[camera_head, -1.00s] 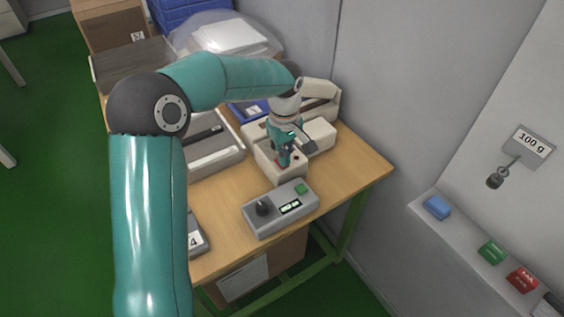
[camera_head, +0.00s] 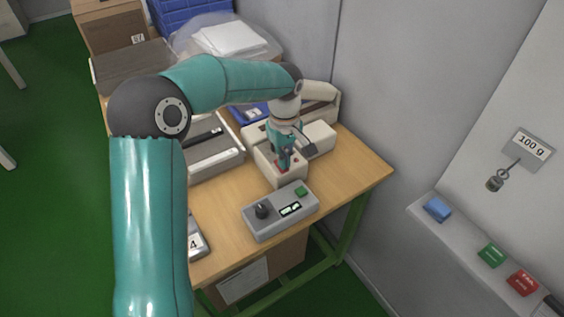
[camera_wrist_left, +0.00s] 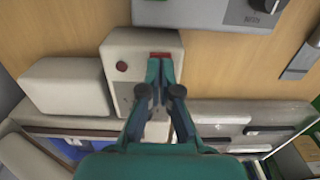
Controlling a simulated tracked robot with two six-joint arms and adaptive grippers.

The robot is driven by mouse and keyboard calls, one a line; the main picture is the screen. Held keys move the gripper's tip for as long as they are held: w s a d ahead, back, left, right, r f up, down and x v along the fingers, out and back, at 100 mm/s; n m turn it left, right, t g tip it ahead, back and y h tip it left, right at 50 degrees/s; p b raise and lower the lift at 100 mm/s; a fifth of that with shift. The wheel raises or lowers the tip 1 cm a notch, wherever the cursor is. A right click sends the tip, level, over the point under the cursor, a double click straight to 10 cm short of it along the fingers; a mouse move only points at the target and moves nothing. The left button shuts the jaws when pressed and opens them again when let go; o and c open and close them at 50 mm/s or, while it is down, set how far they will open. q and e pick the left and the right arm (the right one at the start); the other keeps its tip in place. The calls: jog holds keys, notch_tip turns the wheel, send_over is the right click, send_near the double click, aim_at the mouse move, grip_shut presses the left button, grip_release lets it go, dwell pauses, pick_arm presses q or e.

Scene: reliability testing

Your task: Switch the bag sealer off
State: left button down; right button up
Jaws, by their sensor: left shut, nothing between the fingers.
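The bag sealer is a cream machine whose front box (camera_head: 296,174) stands on the wooden table under my left gripper (camera_head: 285,166). In the left wrist view the box (camera_wrist_left: 135,88) has a red switch (camera_wrist_left: 159,54) near its edge and a small dark red round spot (camera_wrist_left: 121,66) beside it. My left gripper (camera_wrist_left: 160,62) is shut and empty, pointing down at the red switch. Its fingertips cover part of the switch; I cannot tell whether they touch it or which way the switch is set. My right gripper is in neither view.
A grey control box (camera_head: 280,211) with a black knob and green button stands in front of the sealer. A grey-white device (camera_head: 213,158) is to the left. The grey wall (camera_head: 375,100) is close on the right. Bare table (camera_head: 345,180) lies right of the sealer.

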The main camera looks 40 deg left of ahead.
pick_arm(q)
jog(key=shift+r+p, duration=2.15)
jog(key=shift+r, duration=0.9)
